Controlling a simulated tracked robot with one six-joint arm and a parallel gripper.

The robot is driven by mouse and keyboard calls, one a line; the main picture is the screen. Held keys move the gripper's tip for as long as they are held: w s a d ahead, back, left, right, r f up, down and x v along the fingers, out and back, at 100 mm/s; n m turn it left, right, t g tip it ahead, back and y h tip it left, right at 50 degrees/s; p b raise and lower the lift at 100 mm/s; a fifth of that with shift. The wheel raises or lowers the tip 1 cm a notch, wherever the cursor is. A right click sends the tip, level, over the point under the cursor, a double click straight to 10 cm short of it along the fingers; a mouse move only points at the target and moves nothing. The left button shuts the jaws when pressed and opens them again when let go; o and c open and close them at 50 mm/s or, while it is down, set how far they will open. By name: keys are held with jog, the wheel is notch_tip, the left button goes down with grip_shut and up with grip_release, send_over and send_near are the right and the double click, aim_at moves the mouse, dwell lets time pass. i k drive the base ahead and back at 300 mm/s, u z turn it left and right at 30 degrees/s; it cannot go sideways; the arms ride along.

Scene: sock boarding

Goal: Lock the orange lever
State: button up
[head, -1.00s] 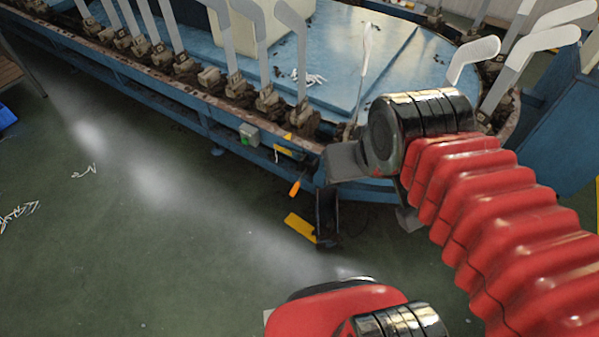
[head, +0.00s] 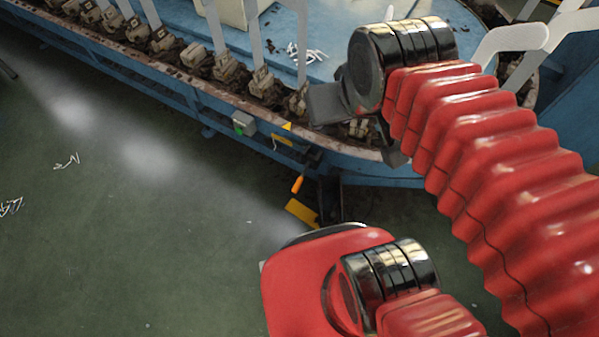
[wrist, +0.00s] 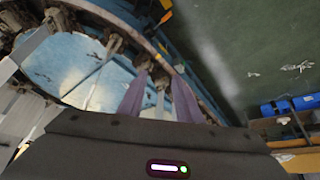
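The orange lever (head: 297,184) is a small tilted handle low on the near side of the blue machine (head: 225,130) in the head view, just above a yellow part (head: 301,212). In the head view my wrist is above and to the right of the lever, over the machine's rim; the fingers are hidden there. My gripper does not touch the lever.
A grey-green switch box (head: 243,123) sits on the machine's side, left of the lever. Upright grey sock boards (head: 300,45) line the rim near my wrist. The green floor (head: 130,240) is mostly clear, with white scraps at the left. Blue cylinders (wrist: 287,107) show in the wrist view.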

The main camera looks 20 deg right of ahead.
aim_at(302, 176)
jog(key=k, duration=1)
jog(key=u, duration=0.75)
jog(key=i, duration=0.9)
jog(key=u, duration=0.05)
